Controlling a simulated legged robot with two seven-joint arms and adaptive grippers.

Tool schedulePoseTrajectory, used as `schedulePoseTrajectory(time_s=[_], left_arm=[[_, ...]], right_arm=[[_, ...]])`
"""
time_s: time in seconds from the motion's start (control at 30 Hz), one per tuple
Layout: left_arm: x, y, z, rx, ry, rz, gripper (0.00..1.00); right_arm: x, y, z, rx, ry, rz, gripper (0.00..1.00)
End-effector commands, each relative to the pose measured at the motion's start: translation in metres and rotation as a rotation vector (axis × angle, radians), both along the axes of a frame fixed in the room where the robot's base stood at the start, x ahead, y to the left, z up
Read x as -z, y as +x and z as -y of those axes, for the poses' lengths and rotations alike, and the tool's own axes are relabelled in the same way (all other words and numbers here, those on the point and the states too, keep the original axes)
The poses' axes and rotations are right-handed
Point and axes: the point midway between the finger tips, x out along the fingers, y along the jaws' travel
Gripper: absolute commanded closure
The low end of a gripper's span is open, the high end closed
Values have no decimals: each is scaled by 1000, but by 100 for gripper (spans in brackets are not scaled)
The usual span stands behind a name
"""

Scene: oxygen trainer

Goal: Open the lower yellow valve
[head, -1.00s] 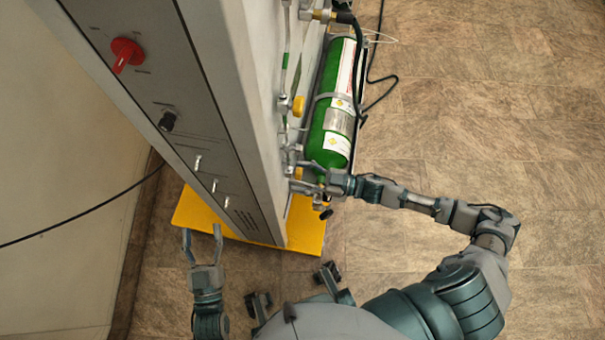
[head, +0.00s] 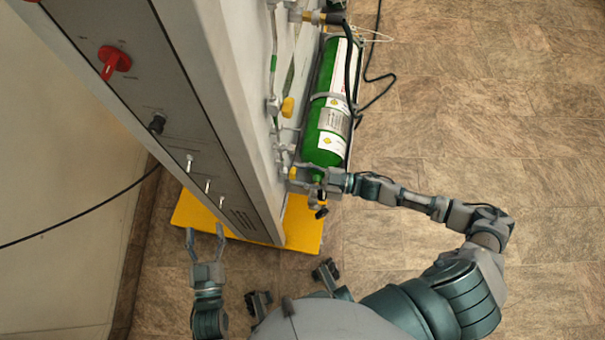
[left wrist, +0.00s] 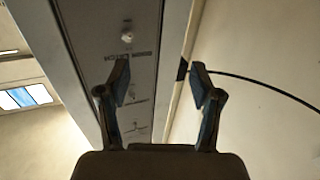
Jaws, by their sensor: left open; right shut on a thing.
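The lower yellow valve (head: 292,173) is on the side of the tall grey cabinet, mostly hidden by my right gripper. My right gripper (head: 299,178) is at the valve, its fingers closed around it. The valve's exact turn cannot be made out. Another yellow valve (head: 287,107) sits higher on the same side, clear of both grippers. My left gripper (head: 206,232) is open and empty in front of the cabinet's lower front. Its two fingers (left wrist: 160,90) also show apart in the left wrist view, with nothing between them.
A green oxygen cylinder (head: 325,145) is strapped beside the valves, with black hoses above it. The cabinet's front panel (head: 135,95) carries a red knob (head: 114,62), a black knob (head: 157,123) and several switches. A yellow base (head: 303,235) lies under it.

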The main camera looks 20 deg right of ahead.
Motion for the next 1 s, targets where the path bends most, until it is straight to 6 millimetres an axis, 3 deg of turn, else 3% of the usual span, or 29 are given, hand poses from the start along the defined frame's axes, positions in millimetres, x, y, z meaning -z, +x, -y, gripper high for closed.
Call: schedulePoseTrajectory(time_s=[0.5, 1.0], left_arm=[[43, -13, -10, -5, 89, -311, 35], [57, -20, -14, -8, 115, -404, 35]], right_arm=[[-4, 2, 0, 5, -215, 322, 95], [-3, 1, 0, 2, -293, 441, 95]])
